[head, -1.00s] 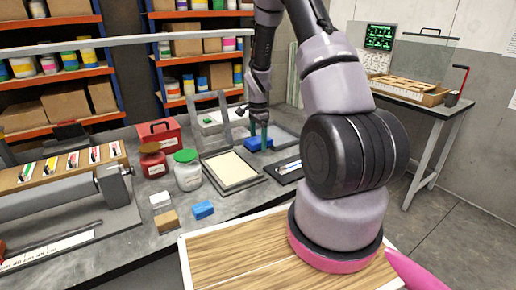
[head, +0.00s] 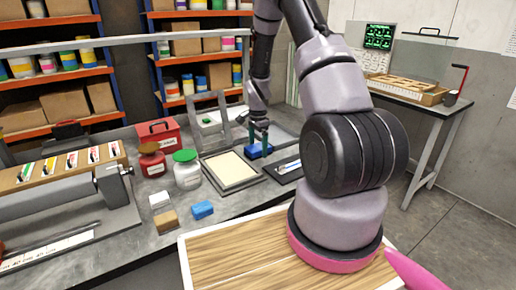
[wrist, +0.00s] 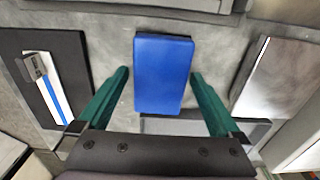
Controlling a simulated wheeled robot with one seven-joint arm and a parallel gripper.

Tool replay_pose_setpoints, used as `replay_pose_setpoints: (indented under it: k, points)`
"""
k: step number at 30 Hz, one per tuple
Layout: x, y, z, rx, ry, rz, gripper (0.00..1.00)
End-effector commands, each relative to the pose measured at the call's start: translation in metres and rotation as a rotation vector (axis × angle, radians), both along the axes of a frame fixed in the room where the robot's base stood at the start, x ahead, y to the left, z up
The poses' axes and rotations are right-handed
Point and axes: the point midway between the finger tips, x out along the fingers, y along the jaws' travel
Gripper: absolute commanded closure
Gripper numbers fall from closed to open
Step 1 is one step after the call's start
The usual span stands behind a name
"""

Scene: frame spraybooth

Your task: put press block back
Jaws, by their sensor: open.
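A blue block (head: 259,151), which I take to be the press block, lies on the grey bench below my gripper (head: 259,131). In the wrist view the blue block (wrist: 163,73) is a plain upright rectangle, seen from above. My gripper (wrist: 159,74) is open, with one green finger on each side of the block and a gap at both sides. I cannot tell how far above the bench the fingertips are.
A framed tray (head: 232,170) and a dark tray with a blue-striped tool (head: 288,167) flank the block. A smaller blue block (head: 202,210), a tan block (head: 165,221), a white block (head: 159,200) and jars (head: 187,172) stand further left. A metal frame (head: 209,117) stands behind.

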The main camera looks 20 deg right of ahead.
Motion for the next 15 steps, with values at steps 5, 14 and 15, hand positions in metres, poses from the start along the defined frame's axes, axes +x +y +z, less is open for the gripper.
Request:
replay_pose_setpoints:
  k: [5,14,15]
  points:
    - [0.001,0.0,0.032,-0.001,-0.006,0.0,0.0]
    - [0.001,0.0,0.094,0.0,-0.004,-0.001,0.0]
    - [0.001,0.0,0.1,-0.001,-0.004,0.0,0.0]
